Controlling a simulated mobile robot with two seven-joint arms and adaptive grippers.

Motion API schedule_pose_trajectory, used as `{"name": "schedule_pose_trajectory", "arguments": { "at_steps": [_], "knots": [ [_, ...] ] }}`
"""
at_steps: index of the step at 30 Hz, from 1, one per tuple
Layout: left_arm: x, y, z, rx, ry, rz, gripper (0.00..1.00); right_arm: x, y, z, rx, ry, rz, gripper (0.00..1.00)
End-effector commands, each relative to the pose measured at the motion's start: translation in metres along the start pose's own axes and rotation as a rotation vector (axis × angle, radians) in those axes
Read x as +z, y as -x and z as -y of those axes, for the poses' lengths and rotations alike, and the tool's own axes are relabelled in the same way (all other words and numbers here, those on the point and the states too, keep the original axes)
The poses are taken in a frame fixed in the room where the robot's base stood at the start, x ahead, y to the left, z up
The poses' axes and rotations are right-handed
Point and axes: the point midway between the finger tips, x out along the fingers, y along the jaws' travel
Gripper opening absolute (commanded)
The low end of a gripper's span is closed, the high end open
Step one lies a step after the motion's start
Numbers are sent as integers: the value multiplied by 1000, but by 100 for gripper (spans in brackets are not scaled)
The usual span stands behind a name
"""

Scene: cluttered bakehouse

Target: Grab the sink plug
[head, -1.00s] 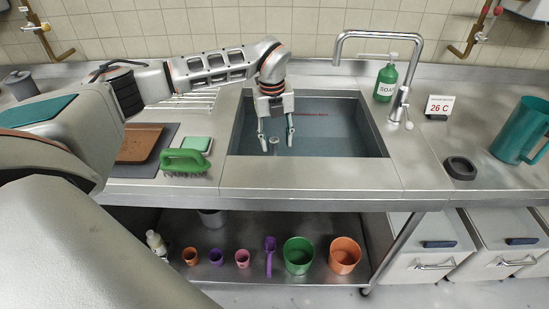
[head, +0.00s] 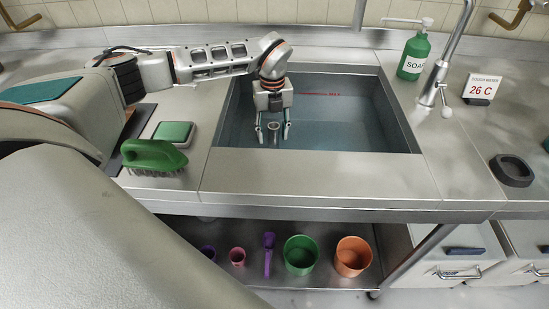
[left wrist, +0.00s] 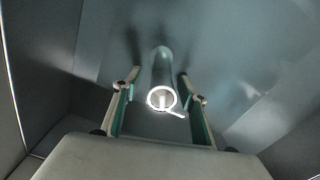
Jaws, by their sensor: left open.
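The sink plug (head: 273,127) is a grey upright tube with a ring-like top, standing in the water-filled sink (head: 318,152). In the left wrist view the plug (left wrist: 162,98) shows its bright round rim with a small tab at the right. My left gripper (head: 272,137) is open and reaches down into the left part of the sink. In the wrist view its fingers (left wrist: 158,82) lie on either side of the plug, with a gap on each side. The plug's lower end is hard to make out. My right gripper is not in view.
A green brush (head: 152,154) and a green-topped sponge (head: 174,132) lie left of the sink. The tap (head: 440,75), soap bottle (head: 413,55), temperature sign (head: 481,89) and a dark ring-shaped dish (head: 511,170) stand right. Cups and pots line the shelf below.

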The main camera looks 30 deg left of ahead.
Motion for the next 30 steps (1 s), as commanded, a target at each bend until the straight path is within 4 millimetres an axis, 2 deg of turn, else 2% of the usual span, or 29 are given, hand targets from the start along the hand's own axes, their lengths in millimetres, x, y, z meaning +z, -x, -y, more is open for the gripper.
{"name": "schedule_pose_trajectory", "arguments": {
  "at_steps": [5, 12, 20, 24, 25, 30],
  "knots": [
    [-3, -16, 2, 0, -1, -2, 42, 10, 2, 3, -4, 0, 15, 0],
    [-6, -51, 2, 3, 1, -3, 42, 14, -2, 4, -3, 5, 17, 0],
    [-5, -52, 3, -1, 0, 0, 42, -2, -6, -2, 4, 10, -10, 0],
    [-5, -52, 3, 0, 0, 0, 6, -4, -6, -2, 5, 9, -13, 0],
    [-5, -52, 3, 0, 0, 0, 0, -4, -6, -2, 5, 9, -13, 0],
    [-5, -52, 3, -1, 0, 0, 0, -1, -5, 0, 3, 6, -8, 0]
  ]
}}
